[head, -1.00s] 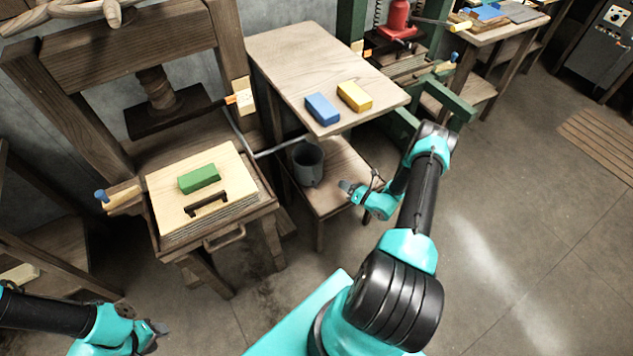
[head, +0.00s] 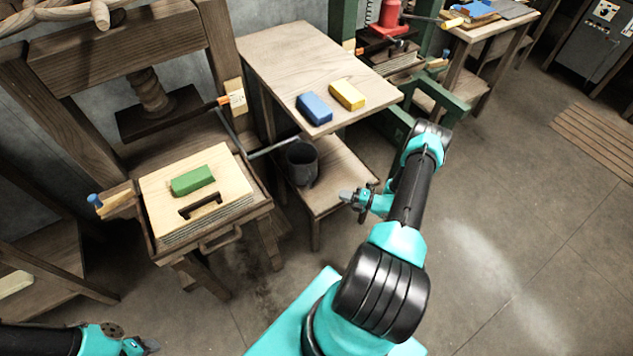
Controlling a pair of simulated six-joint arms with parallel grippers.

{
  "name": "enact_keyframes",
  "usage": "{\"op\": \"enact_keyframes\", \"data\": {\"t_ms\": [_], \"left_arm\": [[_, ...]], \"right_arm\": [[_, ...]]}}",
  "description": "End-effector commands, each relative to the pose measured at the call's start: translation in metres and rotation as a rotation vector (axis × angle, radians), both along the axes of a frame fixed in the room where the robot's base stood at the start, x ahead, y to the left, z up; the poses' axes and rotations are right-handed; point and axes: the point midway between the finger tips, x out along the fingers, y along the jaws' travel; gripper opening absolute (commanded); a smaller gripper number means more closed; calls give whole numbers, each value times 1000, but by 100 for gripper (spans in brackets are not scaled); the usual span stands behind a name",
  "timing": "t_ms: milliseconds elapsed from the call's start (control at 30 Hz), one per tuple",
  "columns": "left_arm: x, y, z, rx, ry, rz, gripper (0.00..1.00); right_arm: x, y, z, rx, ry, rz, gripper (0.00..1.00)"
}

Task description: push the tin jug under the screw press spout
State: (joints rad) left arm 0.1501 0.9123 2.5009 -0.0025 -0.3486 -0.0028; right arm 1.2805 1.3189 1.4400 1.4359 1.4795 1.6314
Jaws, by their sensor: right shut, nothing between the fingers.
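The dark grey tin jug (head: 302,165) stands upright on the low wooden shelf below the tabletop. The screw press (head: 150,95) stands at the left, and its thin metal spout (head: 270,148) runs right to near the jug's rim. I cannot tell whether the spout's end is over the jug's mouth or just behind it. My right gripper (head: 347,197) is shut and empty, to the right of the jug and lower in the picture, apart from it by the shelf's right edge. My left gripper (head: 147,347) is at the bottom left, far from the jug; its fingers are unclear.
Above the shelf (head: 328,190), the tabletop (head: 300,60) holds a blue block (head: 314,108) and a yellow block (head: 347,95). A green block (head: 192,180) and a black handle (head: 200,206) lie on the press's pale board. Open floor lies right of the shelf.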

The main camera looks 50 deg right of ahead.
Motion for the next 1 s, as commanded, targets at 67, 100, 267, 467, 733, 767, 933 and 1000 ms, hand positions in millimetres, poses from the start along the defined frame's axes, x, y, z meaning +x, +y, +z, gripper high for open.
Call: {"op": "enact_keyframes", "data": {"t_ms": [67, 100, 267, 467, 733, 767, 933, 1000], "left_arm": [[0, 0, 0, 0, 0, 0, 43], [0, 0, 0, 0, 0, 0, 43], [0, 0, 0, 0, 0, 0, 43], [0, 0, 0, 0, 0, 0, 43], [0, 0, 0, 0, 0, 0, 43], [0, 0, 0, 0, 0, 0, 43], [0, 0, 0, 0, 0, 0, 43], [0, 0, 0, 0, 0, 0, 43]], "right_arm": [[1, 1, 0, -1, 0, 0, 0], [2, 1, 0, -1, 0, 1, 0], [13, 6, 0, -1, 0, 1, 0], [41, 18, 0, -1, -3, 2, 0], [83, 36, 0, -1, -2, 2, 0], [87, 38, 0, -1, -2, 3, 0], [112, 32, 0, -5, -2, 0, 0], [119, 29, 0, -4, -2, 1, 0]]}}
